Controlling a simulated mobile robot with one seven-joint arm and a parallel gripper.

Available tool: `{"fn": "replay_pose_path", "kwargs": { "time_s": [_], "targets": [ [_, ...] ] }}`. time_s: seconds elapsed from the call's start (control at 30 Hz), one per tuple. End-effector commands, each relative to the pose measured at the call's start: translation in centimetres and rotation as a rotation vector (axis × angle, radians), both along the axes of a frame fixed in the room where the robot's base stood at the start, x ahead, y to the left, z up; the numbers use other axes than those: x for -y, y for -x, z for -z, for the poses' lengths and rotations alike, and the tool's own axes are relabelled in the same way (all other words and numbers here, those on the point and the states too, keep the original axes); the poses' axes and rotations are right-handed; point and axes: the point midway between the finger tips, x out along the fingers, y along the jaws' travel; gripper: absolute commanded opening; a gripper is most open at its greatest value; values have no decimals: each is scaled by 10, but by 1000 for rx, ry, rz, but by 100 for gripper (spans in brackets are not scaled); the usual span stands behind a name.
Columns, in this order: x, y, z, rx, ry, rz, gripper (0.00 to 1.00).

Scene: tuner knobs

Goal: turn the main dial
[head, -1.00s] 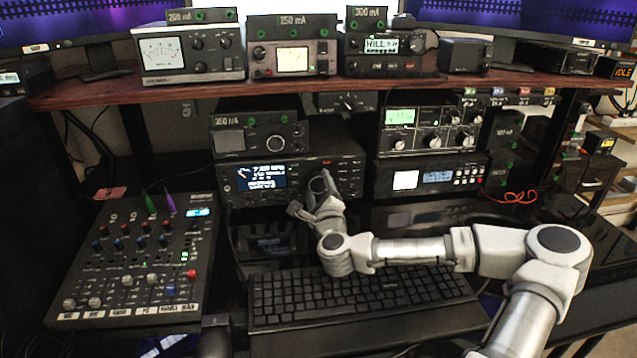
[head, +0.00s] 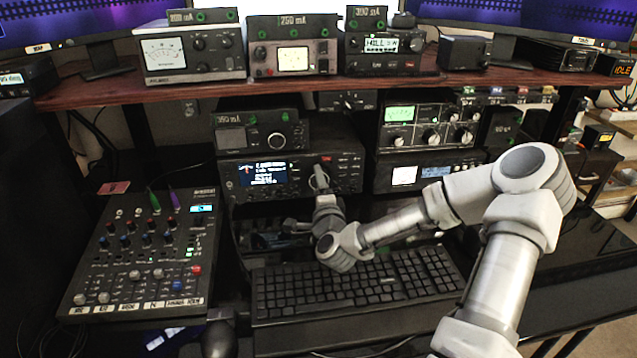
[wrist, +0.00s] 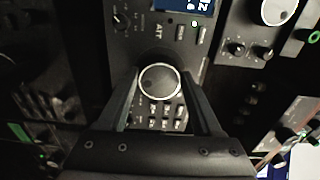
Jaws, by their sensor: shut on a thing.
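The main dial is a large round black knob with a pale rim on the front of the dark radio (head: 238,184). In the wrist view the main dial (wrist: 160,82) sits between the two dark fingers of my gripper (wrist: 160,92), with one finger at each side of it. In the head view my gripper (head: 321,188) reaches the dial from the front and partly covers it. The gripper is shut on the dial. The radio's screen (head: 263,174) is lit, left of the dial. The exact finger contact is hard to see in the dark wrist view.
A keyboard (head: 290,292) lies below my gripper. A mixer (head: 140,262) with several knobs stands at the left. Another radio (head: 384,178) is right of the dial, and a small tuner unit (head: 232,139) sits above. The wooden shelf (head: 270,86) spans overhead.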

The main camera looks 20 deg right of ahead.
Motion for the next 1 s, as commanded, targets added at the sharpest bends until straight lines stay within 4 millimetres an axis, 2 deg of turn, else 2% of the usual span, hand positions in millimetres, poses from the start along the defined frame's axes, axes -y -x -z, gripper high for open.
{"fn": "replay_pose_path", "kwargs": {
  "time_s": [0.47, 0.5, 0.63, 0.67, 1.0],
  "targets": [
    [0, -1, -2, 0, 17, 1, 11],
    [0, -1, -2, 0, 17, 1, 70],
    [0, -1, -1, -1, 16, 1, 94],
    [0, 0, -1, -2, 16, 1, 97],
    [0, 0, 0, -3, 15, 0, 97]
  ]
}}
